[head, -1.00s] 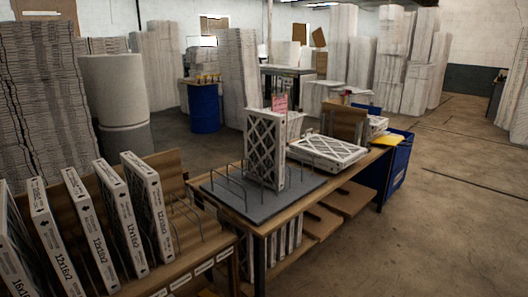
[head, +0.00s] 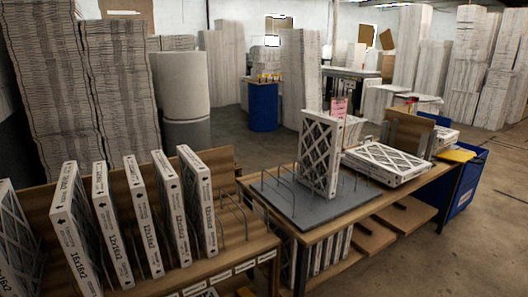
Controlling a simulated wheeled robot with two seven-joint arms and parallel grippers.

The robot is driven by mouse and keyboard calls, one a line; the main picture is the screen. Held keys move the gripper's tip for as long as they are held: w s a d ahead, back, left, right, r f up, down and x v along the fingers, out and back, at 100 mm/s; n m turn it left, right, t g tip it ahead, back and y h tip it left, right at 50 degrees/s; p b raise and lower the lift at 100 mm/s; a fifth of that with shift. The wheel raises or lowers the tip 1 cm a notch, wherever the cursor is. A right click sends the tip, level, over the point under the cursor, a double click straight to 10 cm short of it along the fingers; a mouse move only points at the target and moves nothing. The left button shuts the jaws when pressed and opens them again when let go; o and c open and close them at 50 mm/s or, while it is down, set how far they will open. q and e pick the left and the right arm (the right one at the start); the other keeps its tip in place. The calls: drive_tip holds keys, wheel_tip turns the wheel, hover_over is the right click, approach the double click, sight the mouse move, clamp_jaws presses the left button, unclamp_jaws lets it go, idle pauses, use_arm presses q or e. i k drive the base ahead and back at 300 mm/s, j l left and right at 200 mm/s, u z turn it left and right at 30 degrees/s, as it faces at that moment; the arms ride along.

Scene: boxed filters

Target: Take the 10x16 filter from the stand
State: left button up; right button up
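A row of boxed filters stands upright in a wooden stand (head: 240,258) with wire dividers at the lower left. A box labelled 16x16x2 (head: 80,262) is toward the left, and a box that reads 12x16x2 (head: 113,235) is beside it. Several more boxes, such as the rightmost one (head: 207,215), follow to the right; their print is too small to read surely. Another filter (head: 320,155) stands upright on a grey base (head: 300,212) with wire loops on the table. I cannot tell which filter is 10x16. Neither gripper is in view.
A filter (head: 385,163) lies flat on the wooden table (head: 400,195), near a brown upright board (head: 408,130). A blue bin (head: 462,190) is at the table's right end. Tall filter stacks and a blue barrel (head: 263,106) stand behind. Open floor lies at the right.

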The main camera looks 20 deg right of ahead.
sight(321, 135)
drive_tip(key=i+l+u, duration=0.15)
drive_tip(key=l+u, duration=0.65)
drive_tip(key=l, duration=0.25)
drive_tip(key=l+u, duration=0.4)
drive_tip(key=l, duration=0.2)
drive_tip(key=i, duration=0.05)
